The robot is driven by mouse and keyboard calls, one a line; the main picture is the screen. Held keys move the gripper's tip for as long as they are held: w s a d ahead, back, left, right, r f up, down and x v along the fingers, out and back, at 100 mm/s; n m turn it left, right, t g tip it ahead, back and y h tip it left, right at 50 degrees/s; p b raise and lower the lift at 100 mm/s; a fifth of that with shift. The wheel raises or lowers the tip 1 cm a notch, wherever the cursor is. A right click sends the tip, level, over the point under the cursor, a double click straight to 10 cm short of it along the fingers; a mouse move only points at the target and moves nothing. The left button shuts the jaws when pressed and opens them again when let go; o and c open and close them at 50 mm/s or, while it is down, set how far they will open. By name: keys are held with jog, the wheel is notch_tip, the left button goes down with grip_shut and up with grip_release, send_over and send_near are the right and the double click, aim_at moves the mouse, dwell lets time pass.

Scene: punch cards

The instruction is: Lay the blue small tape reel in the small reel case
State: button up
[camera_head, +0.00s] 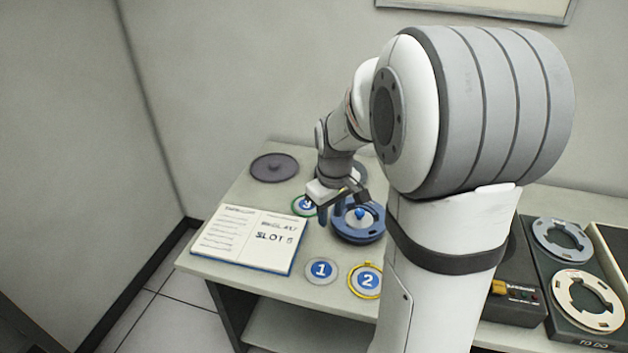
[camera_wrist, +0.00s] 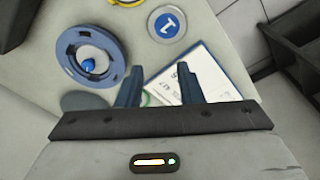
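A round blue piece (camera_head: 343,236) with a notched rim, a grey middle and a blue knob at its centre lies on the table. It also shows at the upper left in the wrist view (camera_wrist: 114,76). It looks like the blue small reel, but I cannot tell whether a case lies under it. My gripper (camera_head: 333,212) is just left of it and above the table, partly overlapping it in the head view. The fingers (camera_wrist: 159,68) are apart with nothing held between them. I cannot single out a separate small reel case.
An open booklet (camera_head: 245,240) lies on the left. Numbered discs 1 (camera_head: 321,271), 2 (camera_head: 366,280) and 3 (camera_head: 303,206) lie nearby. A dark round disc (camera_head: 274,167) lies at the back left. Two pale reels (camera_head: 560,239), (camera_head: 588,298) sit on a dark tray at right.

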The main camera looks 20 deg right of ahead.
jog(key=w+d+f+n+p, duration=0.1)
jog(key=w+d+f+p, duration=0.1)
jog(key=w+d, duration=0.25)
jog(key=n+g+p, duration=0.1)
jog(key=n+p, duration=0.1)
jog(key=p, duration=0.1)
send_over(347, 230)
notch_tip(347, 230, down, 6)
jog(key=shift+s+f+b, duration=0.1)
jog(key=shift+f+b, duration=3.05)
jog(key=shift+f, duration=1.6)
grip_shut()
jog(key=shift+r, duration=0.1)
jog(key=shift+r+p, duration=1.55)
jog(key=shift+r, duration=1.45)
